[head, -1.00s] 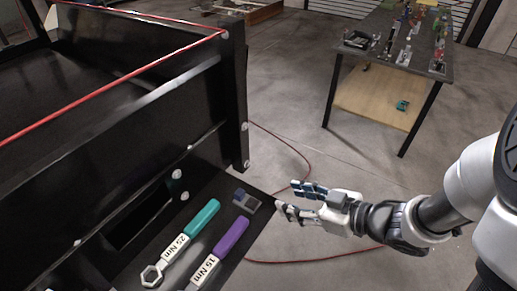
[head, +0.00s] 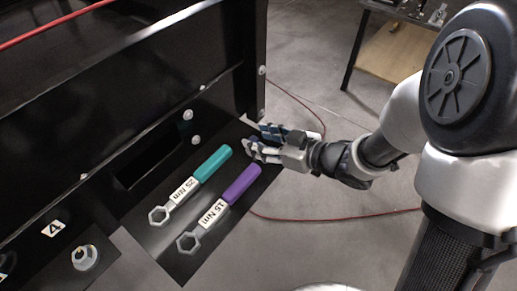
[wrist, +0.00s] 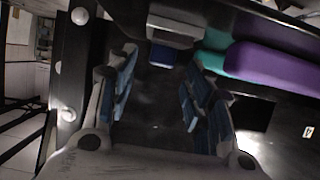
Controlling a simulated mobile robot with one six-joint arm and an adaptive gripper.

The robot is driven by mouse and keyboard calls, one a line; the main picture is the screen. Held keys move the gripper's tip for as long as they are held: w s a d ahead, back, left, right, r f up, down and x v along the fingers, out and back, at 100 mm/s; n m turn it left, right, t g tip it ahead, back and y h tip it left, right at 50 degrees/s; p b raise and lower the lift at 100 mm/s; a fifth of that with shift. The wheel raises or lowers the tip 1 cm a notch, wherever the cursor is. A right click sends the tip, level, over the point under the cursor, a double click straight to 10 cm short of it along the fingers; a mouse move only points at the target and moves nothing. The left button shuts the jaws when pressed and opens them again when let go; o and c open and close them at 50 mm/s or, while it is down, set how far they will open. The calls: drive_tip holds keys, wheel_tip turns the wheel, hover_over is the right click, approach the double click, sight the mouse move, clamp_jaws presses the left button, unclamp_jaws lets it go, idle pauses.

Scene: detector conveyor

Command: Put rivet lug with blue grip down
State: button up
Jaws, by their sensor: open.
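The rivet lug (wrist: 174,24) is a small grey block with a blue grip (wrist: 162,56), lying on the black shelf (head: 150,236). In the wrist view it is just ahead of and between my fingertips. My gripper (head: 264,142) is at the shelf's right end, beyond the wrench handles. Its two blue-padded fingers stand apart in the wrist view (wrist: 158,84), with a gap between them. In the head view the fingers mostly hide the lug. I cannot tell whether a finger touches it.
A teal 25 Nm wrench (head: 212,163) and a purple 15 Nm wrench (head: 241,184) lie side by side on the shelf, close to my gripper. A black machine wall (head: 130,110) rises behind them. A red hose (head: 340,217) lies on the floor. A table (head: 395,50) stands at the back right.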

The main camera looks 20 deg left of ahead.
sight(251, 137)
drive_tip(key=b+x, duration=0.1)
drive_tip(key=x, duration=0.3)
drive_tip(key=shift+f, duration=0.2)
drive_tip(key=shift+r, duration=0.1)
drive_tip(key=shift+c, duration=0.4)
drive_tip(key=c, duration=1)
drive_tip(key=shift+o, duration=0.2)
drive_tip(key=shift+r, duration=0.1)
